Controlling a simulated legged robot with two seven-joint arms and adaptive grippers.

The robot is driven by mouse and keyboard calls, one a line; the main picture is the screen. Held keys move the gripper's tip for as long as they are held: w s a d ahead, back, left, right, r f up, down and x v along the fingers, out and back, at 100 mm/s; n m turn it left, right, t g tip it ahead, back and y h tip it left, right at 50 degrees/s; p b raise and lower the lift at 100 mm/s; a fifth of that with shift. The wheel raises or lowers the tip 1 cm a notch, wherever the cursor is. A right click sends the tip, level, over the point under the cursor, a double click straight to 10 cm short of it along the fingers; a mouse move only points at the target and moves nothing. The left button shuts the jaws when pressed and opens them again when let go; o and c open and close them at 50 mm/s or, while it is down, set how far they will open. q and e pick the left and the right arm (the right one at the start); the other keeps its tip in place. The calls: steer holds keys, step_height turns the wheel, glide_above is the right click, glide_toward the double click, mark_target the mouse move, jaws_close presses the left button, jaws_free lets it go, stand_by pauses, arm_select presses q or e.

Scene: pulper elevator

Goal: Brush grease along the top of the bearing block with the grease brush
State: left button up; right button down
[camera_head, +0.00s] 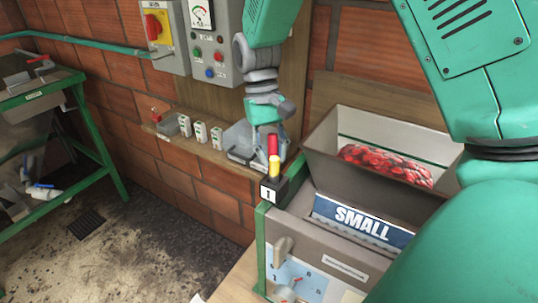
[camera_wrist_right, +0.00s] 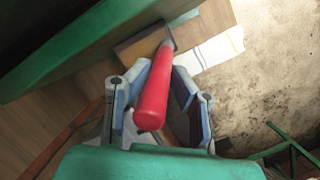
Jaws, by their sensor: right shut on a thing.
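The grease brush has a red handle (camera_wrist_right: 153,100) and shows in the right wrist view, with a tan head at its far end. My right gripper (camera_wrist_right: 158,85) is shut on the handle, its fingers on either side. I cannot make out the bearing block for certain in either view.
A hopper (camera_head: 325,160) with red fruit stands behind the "SMALL" sign (camera_head: 362,219). A green-framed stand (camera_head: 105,150) is at left. White paper (camera_wrist_right: 210,50) lies beyond the brush.

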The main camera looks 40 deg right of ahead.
steer(key=shift+w+d+f, duration=0.1)
steer(key=shift+w+d, duration=0.05)
steer(key=shift+d, duration=0.55)
steer(key=shift+d, duration=0.15)
steer(key=shift+w+d, duration=0.25)
steer(key=shift+d, duration=0.55)
steer(key=shift+d, duration=0.1)
steer(key=shift+w+d, duration=0.2)
steer(key=shift+d, duration=0.3)
steer(key=shift+w+d, duration=0.15)
steer(key=shift+d, duration=0.35)
steer(key=shift+a, duration=0.15)
steer(key=shift+s+a, duration=0.15)
steer(key=shift+a, duration=0.35)
steer(key=shift+s+a, duration=0.15)
steer(key=shift+a, duration=0.35)
steer(key=shift+s+a, duration=0.2)
steer(key=shift+a, duration=0.3)
steer(key=shift+s+a, duration=0.15)
steer(key=shift+a, duration=0.35)
